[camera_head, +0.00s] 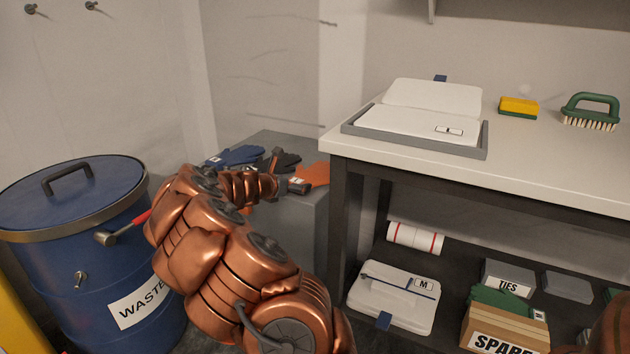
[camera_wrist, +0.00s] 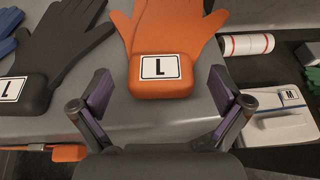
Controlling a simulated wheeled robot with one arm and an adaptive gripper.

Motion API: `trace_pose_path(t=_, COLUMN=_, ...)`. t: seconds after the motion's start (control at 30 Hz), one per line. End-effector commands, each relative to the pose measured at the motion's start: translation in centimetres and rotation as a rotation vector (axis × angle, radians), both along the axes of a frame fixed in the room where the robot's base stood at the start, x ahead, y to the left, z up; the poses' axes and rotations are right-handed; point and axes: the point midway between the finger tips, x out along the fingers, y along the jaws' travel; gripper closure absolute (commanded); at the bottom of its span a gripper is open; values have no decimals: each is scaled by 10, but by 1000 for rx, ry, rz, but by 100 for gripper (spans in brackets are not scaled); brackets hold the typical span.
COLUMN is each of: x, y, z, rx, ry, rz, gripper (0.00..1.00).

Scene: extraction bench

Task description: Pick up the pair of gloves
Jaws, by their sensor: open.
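Gloves lie on a grey surface (camera_head: 316,215) in the corner: blue (camera_head: 235,155), black (camera_head: 288,161) and orange (camera_head: 316,172). In the wrist view the orange glove (camera_wrist: 165,35) has a thick cuff with a white "L" label. The black glove (camera_wrist: 55,45), also labelled "L", lies to its left, and a bit of blue glove (camera_wrist: 8,22) shows at the left edge. My gripper (camera_wrist: 162,92) is open and empty, its fingers on either side of the orange cuff in the picture. I cannot tell how high it is above it. My arm partly hides the gloves in the head view.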

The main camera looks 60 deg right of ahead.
Motion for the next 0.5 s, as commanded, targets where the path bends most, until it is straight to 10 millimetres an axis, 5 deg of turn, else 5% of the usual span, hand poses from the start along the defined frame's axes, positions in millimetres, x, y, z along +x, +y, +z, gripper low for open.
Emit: trace_pose_path(t=0.5, x=-1, y=-19, z=-8, rx=1, ry=1, rz=-1, gripper=1)
